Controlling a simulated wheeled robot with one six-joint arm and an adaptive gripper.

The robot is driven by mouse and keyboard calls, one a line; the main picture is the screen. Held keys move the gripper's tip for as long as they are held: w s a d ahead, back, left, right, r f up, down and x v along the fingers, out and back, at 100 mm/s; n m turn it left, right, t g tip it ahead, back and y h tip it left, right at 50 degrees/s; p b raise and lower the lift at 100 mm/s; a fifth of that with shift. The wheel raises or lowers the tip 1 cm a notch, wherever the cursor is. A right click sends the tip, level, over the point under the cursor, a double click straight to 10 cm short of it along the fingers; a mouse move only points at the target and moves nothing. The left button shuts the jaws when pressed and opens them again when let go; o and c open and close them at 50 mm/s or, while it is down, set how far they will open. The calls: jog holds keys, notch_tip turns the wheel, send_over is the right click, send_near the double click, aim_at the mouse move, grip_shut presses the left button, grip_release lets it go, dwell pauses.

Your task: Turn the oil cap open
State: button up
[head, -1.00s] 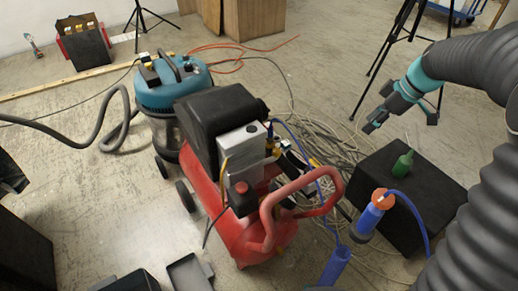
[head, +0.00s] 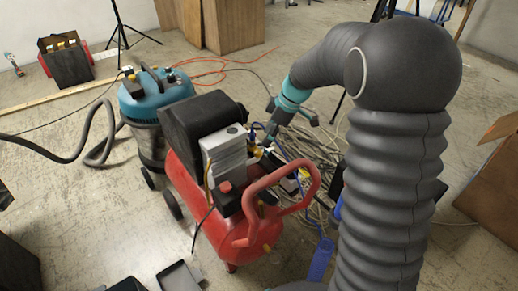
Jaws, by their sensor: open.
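The red air compressor (head: 196,195) stands on the floor in the middle, with a black motor cover (head: 200,118) and a grey finned block (head: 223,158) on top. A small red knob (head: 225,187) sits on its black box, and brass-yellow fittings (head: 255,151) are at the right of the block. I cannot tell which part is the oil cap. My gripper (head: 285,128) is open, pointing down and left, just behind and right of the grey block. One finger is close to the fittings in the picture; I cannot tell whether it touches anything.
A blue vacuum (head: 158,98) with a grey hose stands behind left of the compressor. The red handle (head: 312,185) rises at the compressor's front right. Coiled cables lie behind it. A brown carton (head: 490,185) is at right.

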aim_at(258, 151)
jog(key=x, duration=0.7)
jog(key=shift+c, duration=0.2)
grip_shut()
